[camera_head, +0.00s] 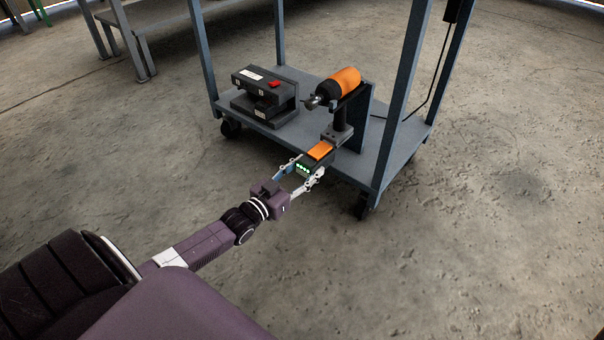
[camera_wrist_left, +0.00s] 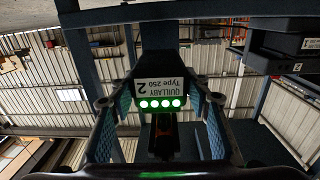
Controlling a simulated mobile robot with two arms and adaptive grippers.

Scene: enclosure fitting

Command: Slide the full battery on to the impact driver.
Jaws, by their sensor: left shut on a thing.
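The battery (camera_head: 320,150) is a dark block with an orange top and several lit green lights on its near end. My left gripper (camera_head: 299,174) is shut on it, with one finger on each side. In the left wrist view the battery (camera_wrist_left: 165,88) shows the upside-down label "QUILLABY Type 250" and a 2. The impact driver (camera_head: 346,80), orange and black, is held upright at a stand with its nose to the left. The battery lies just in front of the driver's foot (camera_head: 338,133); I cannot tell whether they touch. My right gripper is not in view.
A blue-grey cart (camera_head: 378,150) on casters carries the driver's stand (camera_head: 360,112) on its lower shelf. A dark charger-like unit (camera_head: 262,103) with a red part stands left of it. Cart posts rise on both sides. The concrete floor in front is clear.

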